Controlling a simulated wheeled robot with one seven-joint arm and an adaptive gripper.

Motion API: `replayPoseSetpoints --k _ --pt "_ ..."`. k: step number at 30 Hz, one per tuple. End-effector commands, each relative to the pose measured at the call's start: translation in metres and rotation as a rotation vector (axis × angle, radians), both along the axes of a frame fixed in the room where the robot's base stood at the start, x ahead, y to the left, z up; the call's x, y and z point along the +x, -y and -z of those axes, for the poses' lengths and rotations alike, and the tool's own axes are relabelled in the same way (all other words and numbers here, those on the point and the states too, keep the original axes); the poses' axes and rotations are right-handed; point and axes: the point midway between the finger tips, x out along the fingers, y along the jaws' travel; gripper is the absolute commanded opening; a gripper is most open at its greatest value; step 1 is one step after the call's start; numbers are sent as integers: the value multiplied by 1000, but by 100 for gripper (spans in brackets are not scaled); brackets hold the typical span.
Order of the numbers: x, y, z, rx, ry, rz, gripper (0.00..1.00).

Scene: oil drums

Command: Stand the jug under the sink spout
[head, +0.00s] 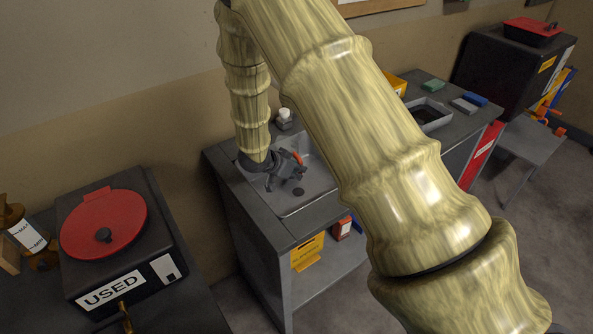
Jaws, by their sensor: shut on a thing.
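My gripper (292,172) is low over the grey sink basin (318,196), at the end of my arm. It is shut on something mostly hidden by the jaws. A curved orange-red piece (297,157) shows beside the fingers; it fits part of the jug, but its shape is too small to make out. A round dark drain (299,191) lies in the basin floor just below the gripper. I cannot make out the spout; my arm covers the right part of the sink.
A black box with a red lid (105,222) marked USED stands at left, beside amber vessels (28,236). A white-topped bottle (284,119) stands behind the sink. A shallow tray (433,112) and small blocks (466,104) lie on the counter at right.

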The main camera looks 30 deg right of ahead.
Motion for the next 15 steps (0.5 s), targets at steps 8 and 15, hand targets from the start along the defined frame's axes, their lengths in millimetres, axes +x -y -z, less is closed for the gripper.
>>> replayPoseSetpoints --k 8,15 --pt "1 0 5 0 1 0 0" --pt "0 0 9 0 1 1 0"
